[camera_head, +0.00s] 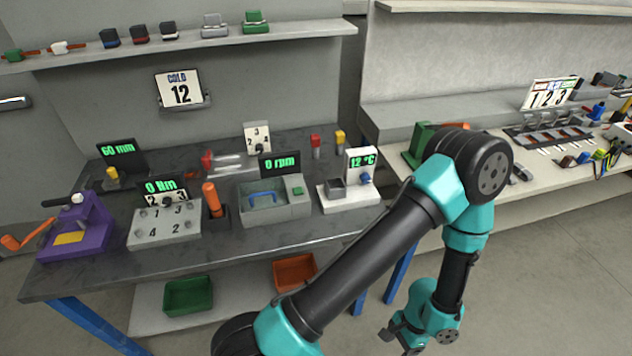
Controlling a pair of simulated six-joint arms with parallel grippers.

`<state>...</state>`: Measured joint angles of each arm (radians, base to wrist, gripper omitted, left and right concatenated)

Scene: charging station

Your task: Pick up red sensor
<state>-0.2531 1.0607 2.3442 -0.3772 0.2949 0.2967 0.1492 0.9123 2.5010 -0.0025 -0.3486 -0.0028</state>
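A small block with a red top, which looks like the red sensor (315,141), stands upright at the back right of the dark workbench (215,262). It stands left of a similar yellow-topped block (340,138), behind the "0 rpm" display. My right gripper (399,342) hangs low at the bottom edge, in front of the bench and far from the red block. Its fingers look apart, with nothing seen between them; the tips are partly cut off. My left gripper is out of view.
Near the red block are a grey bin unit (275,209) and a white "12 °C" stand (348,197). A purple device (75,228) and a numbered block (165,222) stand left. Green (188,295) and orange (293,271) bins sit below. A second bench (480,203) is right.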

